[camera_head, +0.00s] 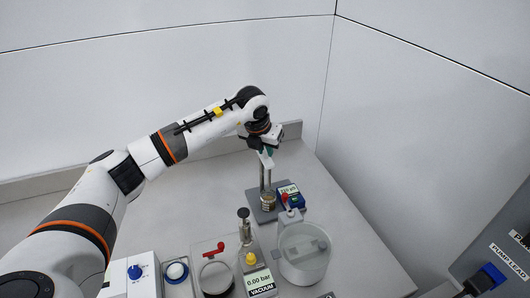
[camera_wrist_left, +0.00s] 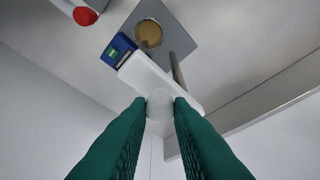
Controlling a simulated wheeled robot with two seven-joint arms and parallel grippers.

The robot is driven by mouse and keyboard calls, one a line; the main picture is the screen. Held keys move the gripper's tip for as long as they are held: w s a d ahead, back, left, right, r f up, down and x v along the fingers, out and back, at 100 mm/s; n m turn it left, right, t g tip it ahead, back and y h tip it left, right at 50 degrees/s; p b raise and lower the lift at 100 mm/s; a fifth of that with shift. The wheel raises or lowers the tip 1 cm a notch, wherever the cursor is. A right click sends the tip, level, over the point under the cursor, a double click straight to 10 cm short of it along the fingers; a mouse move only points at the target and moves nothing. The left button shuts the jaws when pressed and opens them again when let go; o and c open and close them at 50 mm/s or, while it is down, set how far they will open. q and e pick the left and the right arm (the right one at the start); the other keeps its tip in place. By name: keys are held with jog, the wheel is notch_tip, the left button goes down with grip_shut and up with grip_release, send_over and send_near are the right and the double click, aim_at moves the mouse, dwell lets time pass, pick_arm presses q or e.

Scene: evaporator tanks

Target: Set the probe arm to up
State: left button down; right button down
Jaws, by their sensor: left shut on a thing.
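The probe arm (camera_wrist_left: 146,76) is a white bar on a grey post beside the cup. My left gripper (camera_wrist_left: 160,112) has its green fingers closed on the round white knob (camera_wrist_left: 160,100) at the bar's end. In the head view the left gripper (camera_head: 266,157) is at the top of the probe stand's post (camera_head: 262,178). The wrist and fingers partly hide the bar there. A small cup with tan contents (camera_head: 268,199) stands on the grey stand base (camera_head: 256,214), and also shows in the wrist view (camera_wrist_left: 149,35). My right gripper is not in view.
A blue meter (camera_head: 297,200) sits right beside the stand. Nearer are a clear-lidded tank (camera_head: 303,262), a vacuum gauge reading 0.00 bar (camera_head: 259,280), a red-handled valve (camera_head: 219,248) and a white box with a blue knob (camera_head: 133,275). The counter to the left is clear.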

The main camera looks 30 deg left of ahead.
pick_arm(q)
jog(key=shift+w+r, duration=0.1)
jog(key=shift+r, duration=0.2)
jog(key=c, duration=1.7)
grip_release()
jog(key=o, duration=0.4)
jog(key=shift+r, duration=0.2)
jog(key=b+v, duration=0.4)
jog(key=v, duration=0.7)
jog(key=shift+s+r, duration=0.25)
jog(key=shift+s, duration=0.15)
